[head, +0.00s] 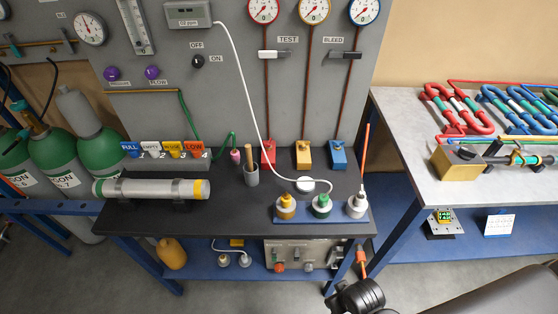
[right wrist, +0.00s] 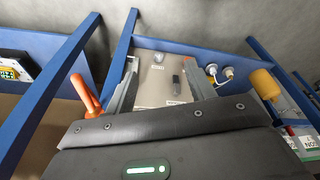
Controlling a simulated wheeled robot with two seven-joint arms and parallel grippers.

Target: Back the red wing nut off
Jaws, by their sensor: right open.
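I cannot pick out a red wing nut for certain in either view. In the head view, red coil tubing (head: 455,112) lies on the right bench, and a red block (head: 268,153) stands at the foot of the left gauge line. My right gripper (right wrist: 160,68) is open and empty in the right wrist view. Its fingers frame a beige box (right wrist: 160,88) that lies beyond them. The box also shows on the lower shelf in the head view (head: 297,254). An orange handle-like piece (right wrist: 86,95) is beside the left finger in the right wrist view. My left gripper is out of view.
Blue bench legs (right wrist: 120,60) flank the right gripper. A gold block (head: 455,163) sits on the right bench. Green gas bottles (head: 57,150) stand at left.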

